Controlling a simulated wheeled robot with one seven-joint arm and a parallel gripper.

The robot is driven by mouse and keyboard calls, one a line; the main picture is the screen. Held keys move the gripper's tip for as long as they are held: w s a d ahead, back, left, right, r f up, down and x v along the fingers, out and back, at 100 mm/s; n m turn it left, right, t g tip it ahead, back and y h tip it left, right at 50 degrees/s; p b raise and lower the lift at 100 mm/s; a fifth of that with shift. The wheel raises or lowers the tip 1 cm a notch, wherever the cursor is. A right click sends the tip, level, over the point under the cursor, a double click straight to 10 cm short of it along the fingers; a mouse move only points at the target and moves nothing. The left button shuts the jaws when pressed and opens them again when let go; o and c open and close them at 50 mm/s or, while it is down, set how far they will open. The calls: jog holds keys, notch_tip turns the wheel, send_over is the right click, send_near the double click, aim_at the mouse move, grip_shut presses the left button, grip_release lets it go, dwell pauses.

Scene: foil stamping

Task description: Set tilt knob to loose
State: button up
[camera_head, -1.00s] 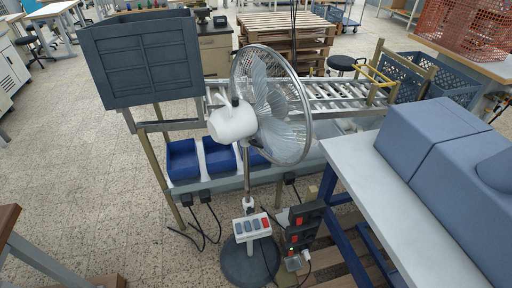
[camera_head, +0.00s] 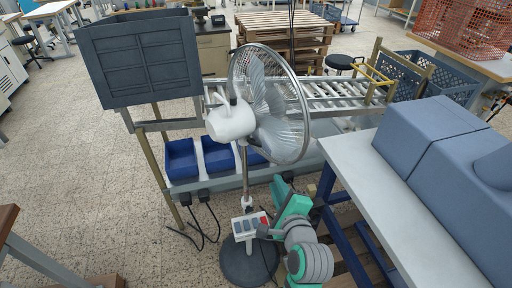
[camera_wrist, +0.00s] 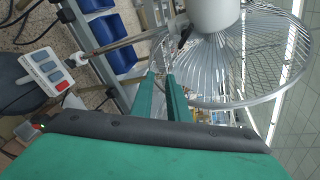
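A standing fan with a white motor housing (camera_head: 231,121) and a round wire cage stands in the middle of the head view. In the wrist view its housing (camera_wrist: 213,12) is at the top. A small dark knob (camera_wrist: 184,37) shows there where the pole meets the housing; its setting cannot be read. My gripper (camera_wrist: 160,76) has two green fingers with a narrow gap between them, empty and apart from the knob. In the head view my green gripper body (camera_head: 291,203) is low, right of the fan's pole; its fingertips are not clear.
A control box (camera_head: 249,225) with several buttons sits on the fan's pole, close to my arm. A white-topped table (camera_head: 352,158) stands at right. Blue bins (camera_head: 181,160) and a roller conveyor (camera_head: 345,92) lie behind the fan. Open floor is at left.

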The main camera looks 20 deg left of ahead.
jog(key=m+g+y, duration=0.1)
jog(key=y, duration=0.1)
send_near(255, 145)
jog(key=x, duration=0.8)
jog(key=shift+r, duration=0.15)
jog(key=shift+s, duration=0.15)
grip_shut()
jog(key=shift+a, duration=0.1)
